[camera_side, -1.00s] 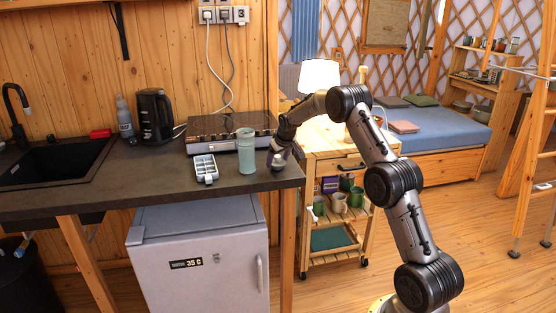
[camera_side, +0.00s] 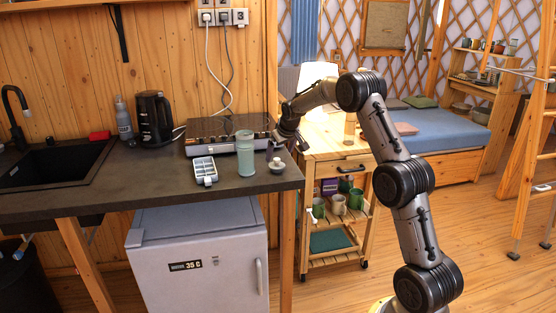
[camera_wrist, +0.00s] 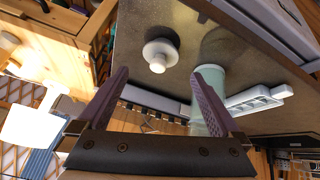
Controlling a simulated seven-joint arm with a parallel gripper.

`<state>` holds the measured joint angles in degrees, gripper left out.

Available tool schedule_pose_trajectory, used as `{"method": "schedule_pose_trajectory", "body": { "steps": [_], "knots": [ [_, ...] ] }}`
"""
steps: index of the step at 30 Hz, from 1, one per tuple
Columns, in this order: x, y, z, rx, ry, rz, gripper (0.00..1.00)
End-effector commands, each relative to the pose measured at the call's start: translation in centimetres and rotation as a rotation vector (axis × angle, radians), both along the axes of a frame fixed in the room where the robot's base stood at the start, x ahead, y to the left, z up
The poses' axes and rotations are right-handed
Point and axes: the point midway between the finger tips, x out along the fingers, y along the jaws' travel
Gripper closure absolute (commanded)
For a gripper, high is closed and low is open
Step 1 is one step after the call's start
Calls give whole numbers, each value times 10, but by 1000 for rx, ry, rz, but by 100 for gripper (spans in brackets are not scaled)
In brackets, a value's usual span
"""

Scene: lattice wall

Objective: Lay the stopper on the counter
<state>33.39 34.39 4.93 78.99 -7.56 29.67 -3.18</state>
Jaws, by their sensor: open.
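The stopper (camera_side: 277,165), a small pale disc with a knob, rests on the dark counter (camera_side: 120,185) near its right end. In the wrist view the stopper (camera_wrist: 160,52) lies clear of the fingers, its knob facing the camera. My gripper (camera_side: 292,142) is above and slightly right of the stopper, apart from it. In the wrist view my gripper (camera_wrist: 160,78) has its two fingers spread with nothing held between them. A pale green container (camera_side: 245,153) stands upright just left of the stopper; it also shows beyond the right finger in the wrist view (camera_wrist: 212,82).
A white compartment tray (camera_side: 204,170) lies left of the container. A cooktop (camera_side: 215,128) is behind them, with a black kettle (camera_side: 154,118) and sink (camera_side: 50,163) further left. A wooden trolley (camera_side: 330,152) stands right of the counter. The counter's front left is clear.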

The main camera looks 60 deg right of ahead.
Motion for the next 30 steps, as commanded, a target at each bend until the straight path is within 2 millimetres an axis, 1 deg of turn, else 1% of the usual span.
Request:
{"method": "schedule_pose_trajectory", "body": {
  "steps": [1,6,12,14,15,17,20,21,23,24,26,27,29,30],
  "knots": [
    [-4,4,11,-2,-4,1,0],
    [-16,14,34,-1,-3,0,0],
    [-23,21,48,0,0,1,0],
    [-25,28,55,1,-3,7,0],
    [-27,36,61,2,-3,16,0],
    [-33,55,73,8,-5,33,0],
    [-51,102,99,19,-10,76,0],
    [-62,123,109,26,-10,97,0],
    [-81,155,122,36,-10,130,0],
    [-95,175,128,44,-9,150,0],
    [-118,204,137,56,-8,182,0],
    [-133,221,141,62,-7,204,0],
    [-159,246,145,74,-7,235,0],
    [-177,262,146,80,-6,257,0]
  ]
}}
